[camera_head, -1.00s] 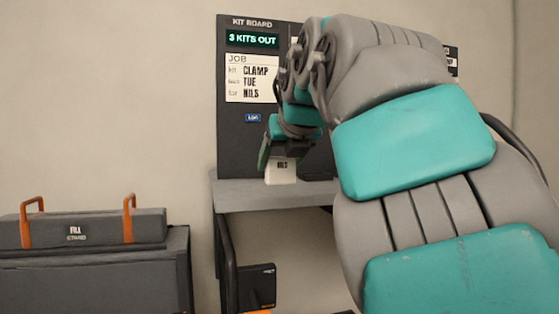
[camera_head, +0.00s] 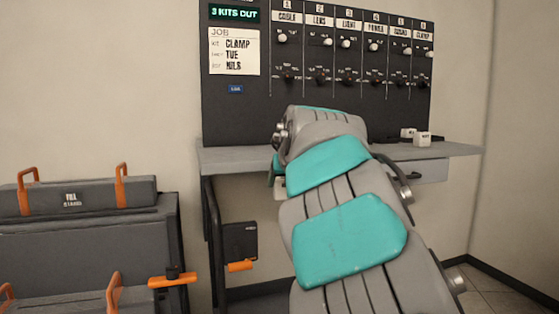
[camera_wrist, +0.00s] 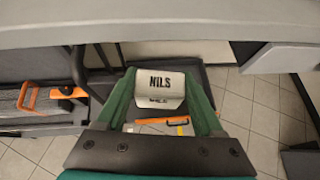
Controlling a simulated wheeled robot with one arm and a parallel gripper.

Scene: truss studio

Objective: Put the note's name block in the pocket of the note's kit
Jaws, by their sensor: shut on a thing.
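The note (camera_head: 234,52) on the kit board reads CLAMP, TUE, NILS. The name block (camera_wrist: 160,88) is white with black NILS lettering. In the wrist view, my gripper (camera_wrist: 160,100) is shut on it, with a green finger on each side. In the head view, a small pale part of the block (camera_head: 280,186) seems to show just below the shelf edge; my arm hides most of my gripper. I cannot make out the clamp kit or its pocket for certain.
The shelf (camera_head: 235,158) under the kit board (camera_head: 235,115) carries white blocks (camera_head: 422,139) at right. A dark case (camera_head: 85,197) with orange handles, marked FILL STAND, lies at left. An orange handle (camera_head: 172,281) sticks out low left. Tiled floor (camera_wrist: 265,105) shows below.

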